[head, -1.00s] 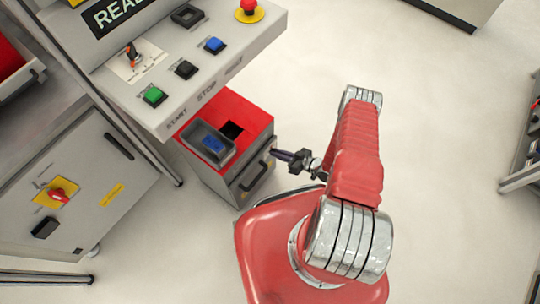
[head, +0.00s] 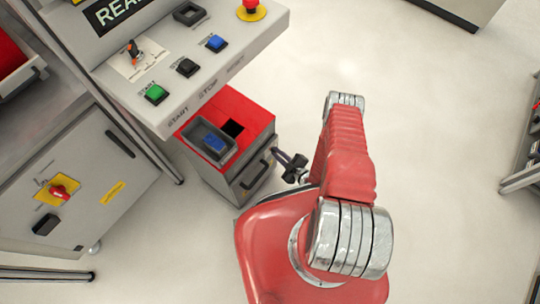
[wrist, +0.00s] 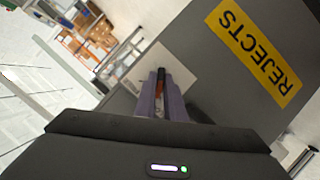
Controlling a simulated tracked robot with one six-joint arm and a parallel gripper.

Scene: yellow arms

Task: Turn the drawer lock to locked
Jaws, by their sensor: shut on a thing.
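The drawer lock (wrist: 161,79) shows in the wrist view as a small orange and dark knob on a pale plate (wrist: 182,66), fixed to a grey front. A yellow REJECTS label (wrist: 254,50) is beside it. My gripper (wrist: 162,88) has its purple fingers closed on both sides of the knob. In the head view my gripper (head: 284,157) is at the right side of the grey drawer unit (head: 222,184), near its dark handle (head: 256,172). The lock is too hidden there to make out, and its marks cannot be read in the wrist view.
A grey tray (head: 211,143) with a blue item stands on the unit's red top (head: 240,108). A grey cabinet (head: 80,190) stands at left. Open floor (head: 430,130) lies to the right.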

